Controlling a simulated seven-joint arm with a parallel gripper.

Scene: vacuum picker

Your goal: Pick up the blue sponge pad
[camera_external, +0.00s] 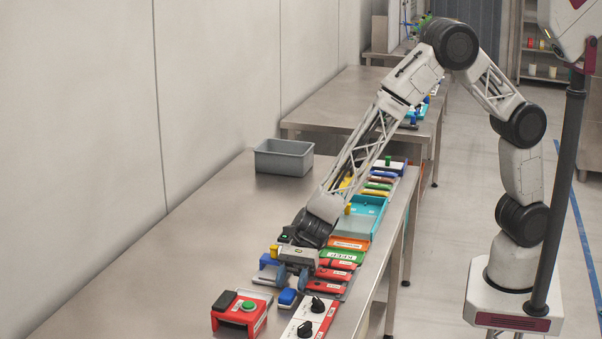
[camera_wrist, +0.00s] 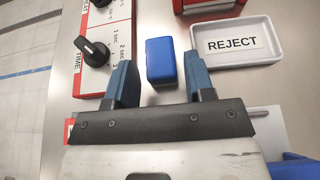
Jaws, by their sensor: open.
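The blue sponge pad (camera_wrist: 161,60) is a small blue block lying on the metal table. In the wrist view it sits just beyond the fingertips, roughly between them. It also shows in the external view (camera_external: 288,297), just in front of my gripper. My gripper (camera_wrist: 160,75) is open and empty, with one blue-grey finger to each side of the pad's line. In the external view my gripper (camera_external: 291,278) is low over the table's near part. Whether the fingers touch the table cannot be told.
A white REJECT tray (camera_wrist: 236,44) lies right of the pad. A panel with a black TIME knob (camera_wrist: 92,49) lies left. A red box with a green button (camera_external: 240,312) stands nearby. A grey bin (camera_external: 284,158) stands farther back. The table's left side is clear.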

